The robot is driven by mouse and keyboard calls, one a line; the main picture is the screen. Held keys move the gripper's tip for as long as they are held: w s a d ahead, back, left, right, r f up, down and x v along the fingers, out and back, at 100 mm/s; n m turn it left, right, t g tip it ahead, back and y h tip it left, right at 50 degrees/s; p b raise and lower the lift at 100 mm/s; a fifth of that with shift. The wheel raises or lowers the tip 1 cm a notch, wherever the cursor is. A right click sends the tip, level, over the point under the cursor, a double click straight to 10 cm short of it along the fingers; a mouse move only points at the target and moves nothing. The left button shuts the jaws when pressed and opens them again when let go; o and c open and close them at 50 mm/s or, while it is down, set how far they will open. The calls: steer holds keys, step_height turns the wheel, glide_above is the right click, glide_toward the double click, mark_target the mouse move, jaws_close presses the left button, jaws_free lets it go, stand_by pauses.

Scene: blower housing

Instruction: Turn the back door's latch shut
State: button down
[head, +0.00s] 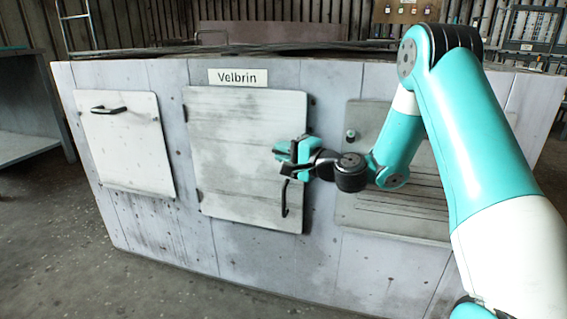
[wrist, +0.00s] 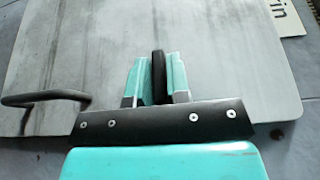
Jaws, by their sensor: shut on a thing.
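The middle door (head: 240,140) under the Velbrin plate is a pale, stained panel and looks flush in the housing front. Its black bar handle (head: 285,200) is upright near its right edge and also shows at the left of the wrist view (wrist: 45,97). My gripper (head: 284,158) is at the door's right edge, just above the handle. In the wrist view its teal fingers (wrist: 158,80) are shut on a black latch (wrist: 159,72), which points over the door face. In the head view the gripper mostly hides the latch.
A left door (head: 125,145) with a black handle (head: 108,109) and a right panel (head: 360,210) with a round knob (head: 350,134) flank the middle door on the housing (head: 85,75). The floor in front (head: 150,280) is clear. A bench (head: 25,145) stands at far left.

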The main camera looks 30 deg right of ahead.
steer(key=shift+w+d+r, duration=0.1)
steer(key=shift+d, duration=0.2)
steer(key=c, duration=1.2)
jaws_free()
steer(key=shift+o, duration=0.2)
steer(key=shift+a, duration=0.1)
steer(key=b+v, duration=1.7)
steer(key=b, duration=0.1)
steer(key=shift+s+b, duration=0.25)
steer(key=shift+b, duration=0.05)
